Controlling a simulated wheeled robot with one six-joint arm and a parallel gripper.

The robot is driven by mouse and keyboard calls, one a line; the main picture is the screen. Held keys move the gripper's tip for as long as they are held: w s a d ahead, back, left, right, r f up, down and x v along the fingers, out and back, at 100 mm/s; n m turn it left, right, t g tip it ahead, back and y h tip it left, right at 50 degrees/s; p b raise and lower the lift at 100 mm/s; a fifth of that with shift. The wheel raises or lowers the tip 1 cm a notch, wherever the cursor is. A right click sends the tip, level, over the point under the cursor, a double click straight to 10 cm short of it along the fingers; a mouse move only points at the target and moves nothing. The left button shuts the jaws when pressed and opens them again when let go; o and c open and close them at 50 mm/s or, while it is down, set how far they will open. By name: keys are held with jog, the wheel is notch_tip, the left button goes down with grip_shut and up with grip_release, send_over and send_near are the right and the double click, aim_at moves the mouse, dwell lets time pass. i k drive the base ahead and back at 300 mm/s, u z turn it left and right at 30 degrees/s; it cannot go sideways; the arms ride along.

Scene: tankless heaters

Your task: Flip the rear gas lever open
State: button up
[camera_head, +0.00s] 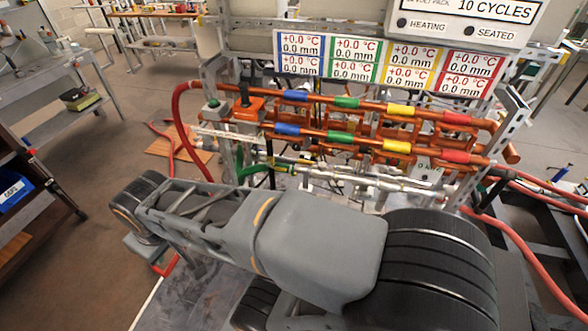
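The heater test rig stands beyond my arm, with copper pipes (350,108) carrying blue, green, yellow and red bands. Below them run silvery pipes with fittings (370,178), partly hidden by my grey and black arm. A green curved part (258,168) sits at their left end. An orange block (247,110) with a dark handle on top is at the rig's left. I cannot tell which part is the rear gas lever, or whether it is open or closed. My arm crosses the foreground, and my gripper cannot be made out.
Red hoses (512,245) run along the rig's right side, and another loops at its left (180,135). A display panel (385,62) and a white sign (465,20) are above. A grey bench (45,78) stands at left, with bare floor (95,165) between.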

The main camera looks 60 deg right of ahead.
aim_at(267, 164)
jog(key=z, duration=1.9)
jog(key=k, duration=0.65)
jog(key=u, duration=0.9)
jog(key=i, duration=1.55)
jog(key=z, duration=0.8)
